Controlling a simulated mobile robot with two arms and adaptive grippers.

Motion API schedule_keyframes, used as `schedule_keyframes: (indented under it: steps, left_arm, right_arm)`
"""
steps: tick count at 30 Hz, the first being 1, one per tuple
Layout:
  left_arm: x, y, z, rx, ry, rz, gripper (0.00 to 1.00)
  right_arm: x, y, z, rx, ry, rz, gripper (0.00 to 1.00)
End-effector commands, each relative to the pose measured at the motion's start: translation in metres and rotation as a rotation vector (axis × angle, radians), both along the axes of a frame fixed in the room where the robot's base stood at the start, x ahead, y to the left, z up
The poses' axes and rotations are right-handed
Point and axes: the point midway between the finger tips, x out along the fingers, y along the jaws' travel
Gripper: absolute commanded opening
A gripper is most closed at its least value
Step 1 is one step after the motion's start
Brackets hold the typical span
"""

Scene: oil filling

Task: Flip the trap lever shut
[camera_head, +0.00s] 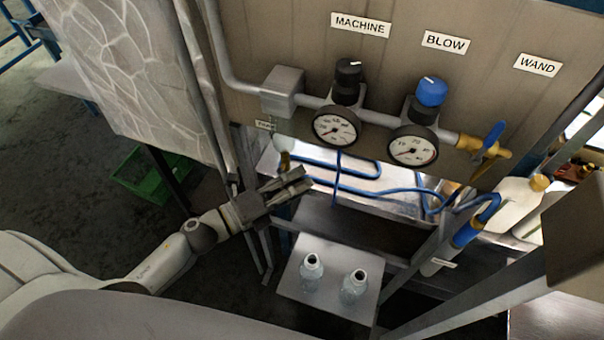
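Below the grey box (283,92) on the pipe, a small trap fitting hangs beside a little label that is too small to read. A brass-coloured piece (285,161) at its lower end may be the trap lever; its position is hard to tell. My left gripper (306,179) reaches in from the left, just below this piece. Its two fingers are apart with a narrow gap and nothing visible between them. I cannot tell whether it touches the fitting. My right gripper is not in view.
Two gauges (337,128) (413,146), black and blue knobs and a blue-handled brass valve (489,146) line the pipe to the right. Blue hoses (400,188) run below. Two clear bottles (312,272) (354,286) stand on a small shelf (328,308). A green crate (150,174) lies left.

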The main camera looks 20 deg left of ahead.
Motion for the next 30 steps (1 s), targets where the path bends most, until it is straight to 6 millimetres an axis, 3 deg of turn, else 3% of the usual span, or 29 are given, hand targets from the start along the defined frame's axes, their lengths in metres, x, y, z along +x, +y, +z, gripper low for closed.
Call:
schedule_keyframes:
  steps: [6,15,23,30]
  left_arm:
    - [0.0119,-0.0097,0.0008,0.0,0.0,0.0,0.33]
    - [0.0128,-0.0107,-0.0004,0.0,0.0,-0.001,0.33]
    - [0.0126,-0.0106,-0.0003,0.0,0.0,-0.001,0.0]
    - [0.0126,-0.0111,-0.0019,-0.024,0.001,0.0,0.0]
  right_arm:
    - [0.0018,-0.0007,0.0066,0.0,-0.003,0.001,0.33]
    - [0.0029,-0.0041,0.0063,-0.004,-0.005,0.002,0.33]
    - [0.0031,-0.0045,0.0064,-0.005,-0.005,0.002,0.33]
    - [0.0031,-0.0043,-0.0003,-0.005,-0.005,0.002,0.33]
